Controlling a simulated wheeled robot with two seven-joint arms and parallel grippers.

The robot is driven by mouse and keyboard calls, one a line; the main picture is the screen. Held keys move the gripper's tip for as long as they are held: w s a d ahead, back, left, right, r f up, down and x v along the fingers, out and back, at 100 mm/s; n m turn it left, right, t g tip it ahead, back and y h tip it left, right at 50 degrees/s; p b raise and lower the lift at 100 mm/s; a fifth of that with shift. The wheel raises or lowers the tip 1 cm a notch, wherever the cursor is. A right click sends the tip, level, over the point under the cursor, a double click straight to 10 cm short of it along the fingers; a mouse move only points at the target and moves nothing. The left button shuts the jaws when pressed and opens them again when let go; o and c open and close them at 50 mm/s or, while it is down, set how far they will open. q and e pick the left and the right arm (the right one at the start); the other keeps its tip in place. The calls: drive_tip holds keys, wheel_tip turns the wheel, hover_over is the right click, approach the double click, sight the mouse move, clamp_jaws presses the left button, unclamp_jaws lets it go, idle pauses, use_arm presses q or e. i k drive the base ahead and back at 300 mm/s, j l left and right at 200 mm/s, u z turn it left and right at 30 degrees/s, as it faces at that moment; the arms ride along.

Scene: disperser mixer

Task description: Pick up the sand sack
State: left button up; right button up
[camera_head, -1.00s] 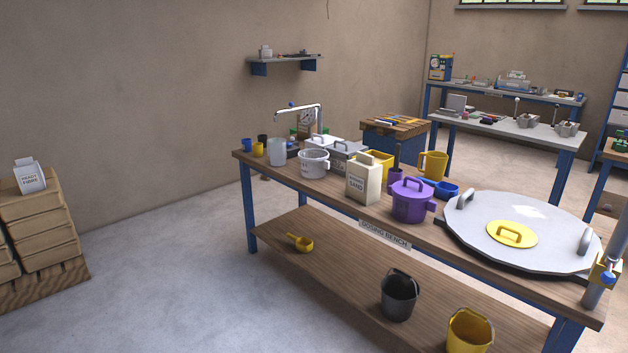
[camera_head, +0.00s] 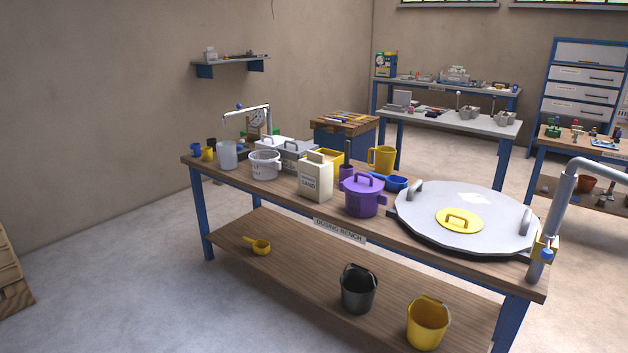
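The sand sack (camera_head: 316,177) is a cream, box-like bag with "SAND" printed on its front. It stands upright on the dosing bench (camera_head: 263,189), near the front edge. A purple lidded pot (camera_head: 362,196) stands to its right and a white bucket-like pot (camera_head: 265,164) to its left. Neither of my grippers shows in the head view.
A large grey round lid (camera_head: 480,209) covers the bench's right end, beside a grey pipe (camera_head: 560,215). A yellow jug (camera_head: 382,159) stands behind the sack. The lower shelf holds a black bucket (camera_head: 358,290) and yellow bucket (camera_head: 427,323). Floor (camera_head: 120,270) to the left is clear.

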sight(315, 175)
drive_tip(key=i+j+u, duration=0.2)
drive_tip(key=i+u, duration=0.15)
drive_tip(key=i+j+u, duration=0.1)
drive_tip(key=i+u, duration=1.05)
drive_tip(key=i, duration=0.95)
drive_tip(key=i+z, duration=0.45)
drive_tip(key=i, duration=0.2)
drive_tip(key=i+j+z, duration=0.25)
drive_tip(key=i+z, duration=0.2)
drive_tip(key=i, duration=0.15)
drive_tip(key=i+z, duration=0.2)
drive_tip(key=z, duration=0.2)
drive_tip(key=i+j+z, duration=0.15)
drive_tip(key=z, duration=0.25)
drive_tip(key=i+j+z, duration=0.2)
drive_tip(key=z, duration=0.2)
drive_tip(key=i+j+z, duration=0.25)
drive_tip(key=z, duration=0.15)
drive_tip(key=i+j+z, duration=0.35)
drive_tip(key=j+z, duration=0.2)
drive_tip(key=i+j+z, duration=0.1)
drive_tip(key=j+z, duration=0.15)
drive_tip(key=j, duration=0.15)
